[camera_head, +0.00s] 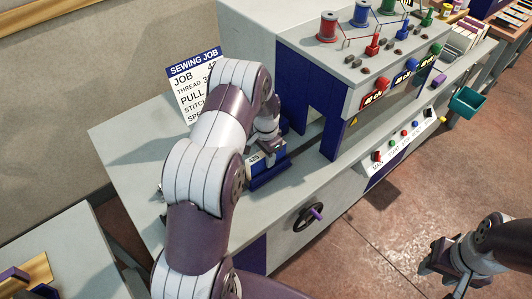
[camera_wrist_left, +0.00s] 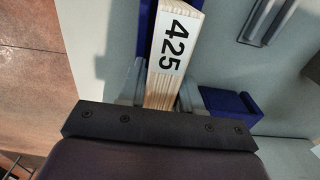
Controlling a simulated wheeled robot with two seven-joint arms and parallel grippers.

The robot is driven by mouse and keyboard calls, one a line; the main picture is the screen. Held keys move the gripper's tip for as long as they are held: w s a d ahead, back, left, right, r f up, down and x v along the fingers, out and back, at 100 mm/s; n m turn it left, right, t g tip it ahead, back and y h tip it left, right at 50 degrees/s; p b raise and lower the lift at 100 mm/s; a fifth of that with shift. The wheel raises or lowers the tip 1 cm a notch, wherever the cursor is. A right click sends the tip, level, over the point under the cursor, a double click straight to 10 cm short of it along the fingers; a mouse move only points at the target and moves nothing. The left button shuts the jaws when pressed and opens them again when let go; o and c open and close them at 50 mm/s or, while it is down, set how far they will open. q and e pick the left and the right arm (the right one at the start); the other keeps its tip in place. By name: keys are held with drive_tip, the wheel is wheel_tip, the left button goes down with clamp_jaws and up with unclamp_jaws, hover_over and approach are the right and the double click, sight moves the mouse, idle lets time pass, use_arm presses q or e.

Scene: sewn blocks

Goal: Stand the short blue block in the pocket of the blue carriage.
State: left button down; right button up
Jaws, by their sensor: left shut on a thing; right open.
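My left gripper (camera_head: 268,140) is shut on a pale wooden block (camera_wrist_left: 168,75) with a blue side and a white label reading 425. The fingers (camera_wrist_left: 160,93) press on both sides of the block in the left wrist view. In the head view the labelled block (camera_head: 254,158) is at the blue carriage (camera_head: 270,177) on the grey bench. Part of the carriage also shows beside the right finger in the left wrist view (camera_wrist_left: 232,104). The arm and gripper hide much of the pocket, so I cannot tell how deep the block sits. My right gripper (camera_head: 438,262) is open and empty, away over the floor.
The sewing machine (camera_head: 310,75) with thread spools stands right of the carriage. A job card (camera_head: 190,75) stands behind my left arm, partly hidden. A handwheel (camera_head: 308,216) is on the bench front. A teal bin (camera_head: 466,102) hangs at the far right.

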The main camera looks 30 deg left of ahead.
use_arm(q)
drive_tip(key=shift+f, duration=0.15)
drive_tip(key=c, duration=0.8)
unclamp_jaws()
drive_tip(key=shift+o, duration=0.2)
drive_tip(key=shift+r, duration=0.2)
drive_tip(key=shift+r+b, duration=0.3)
drive_tip(key=shift+r, duration=0.1)
wheel_tip(320, 180, up, 11)
drive_tip(key=shift+s+d+f+b, duration=0.1)
drive_tip(key=shift+b, duration=1.1)
drive_tip(key=s+d+n, duration=0.2)
drive_tip(key=s+d, duration=0.4)
drive_tip(key=s, duration=0.4)
drive_tip(key=s+d+r+n+t, duration=0.1)
drive_tip(key=s+d+n, duration=0.1)
drive_tip(key=s+d, duration=0.4)
drive_tip(key=s, duration=0.3)
drive_tip(key=shift+s, duration=0.35)
